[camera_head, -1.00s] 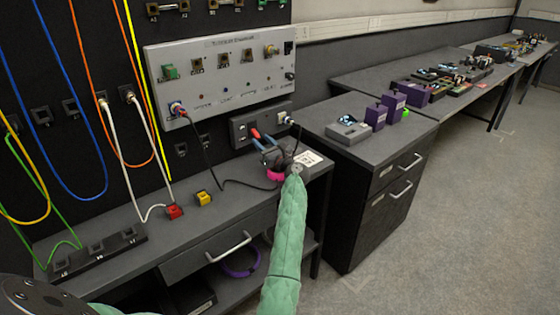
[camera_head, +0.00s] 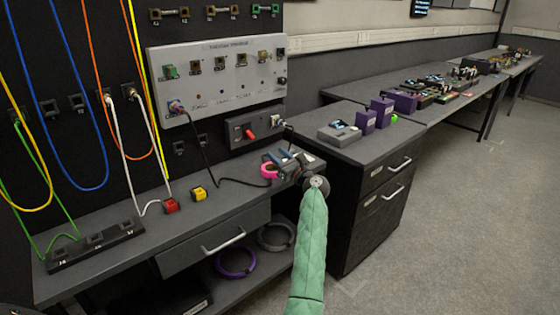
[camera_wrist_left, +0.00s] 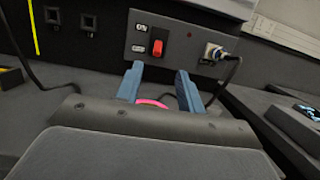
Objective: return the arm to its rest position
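My left arm (camera_head: 309,235), in a green sleeve, comes up from the bottom of the head view. My left gripper (camera_head: 284,154) is over the right end of the low bench (camera_head: 120,214). In the left wrist view its two blue fingers (camera_wrist_left: 160,72) stand apart with nothing held between them. A pink ring (camera_head: 268,171) lies on the bench just left of the gripper; part of it shows beyond the fingers in the wrist view (camera_wrist_left: 151,102). My right gripper is not in view.
The switch box (camera_head: 253,126) with a red switch and a plugged black cable is close beyond the fingers. The grey panel (camera_head: 217,80) hangs above. A drawer cabinet (camera_head: 372,205) stands to the right. Floor (camera_head: 470,220) at the right is clear.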

